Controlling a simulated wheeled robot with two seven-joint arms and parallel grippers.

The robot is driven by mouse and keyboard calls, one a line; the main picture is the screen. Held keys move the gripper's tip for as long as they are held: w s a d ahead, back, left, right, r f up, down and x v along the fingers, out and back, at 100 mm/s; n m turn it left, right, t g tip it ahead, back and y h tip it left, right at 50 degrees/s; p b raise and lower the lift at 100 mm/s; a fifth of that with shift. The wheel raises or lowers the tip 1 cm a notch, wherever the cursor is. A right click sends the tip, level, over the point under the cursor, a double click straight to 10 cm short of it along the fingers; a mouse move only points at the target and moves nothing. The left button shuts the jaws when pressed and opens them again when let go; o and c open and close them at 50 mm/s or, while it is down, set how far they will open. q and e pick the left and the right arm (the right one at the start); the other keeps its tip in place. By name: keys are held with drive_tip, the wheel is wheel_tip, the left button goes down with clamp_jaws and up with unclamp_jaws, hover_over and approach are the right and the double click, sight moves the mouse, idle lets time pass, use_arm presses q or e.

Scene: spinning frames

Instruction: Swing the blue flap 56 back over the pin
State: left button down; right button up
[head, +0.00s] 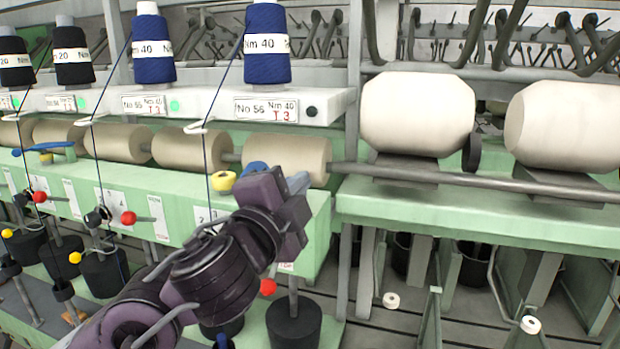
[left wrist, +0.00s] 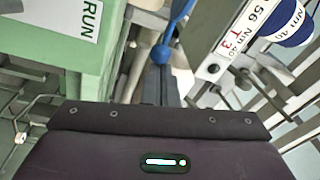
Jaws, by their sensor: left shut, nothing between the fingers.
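The blue flap 56 (head: 255,167) shows only in part in the head view, just behind my left gripper (head: 299,183), below the label "No 56". In the left wrist view the blue flap (left wrist: 167,52) shows as a blue arm with a rounded end near the fingers. My left gripper is shut and empty, right beside the flap; whether it touches cannot be told. A yellow round piece (head: 223,181) sits left of the flap. I cannot make out the pin; the gripper may hide it. My right gripper is not in view.
A beige roller (head: 287,158) lies behind the gripper. Blue yarn cones (head: 267,45) stand on the white shelf (head: 215,100) above, with threads running down. Another blue flap (head: 45,148) is at far left. Red knobs (head: 267,287) and black pots (head: 293,322) are below.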

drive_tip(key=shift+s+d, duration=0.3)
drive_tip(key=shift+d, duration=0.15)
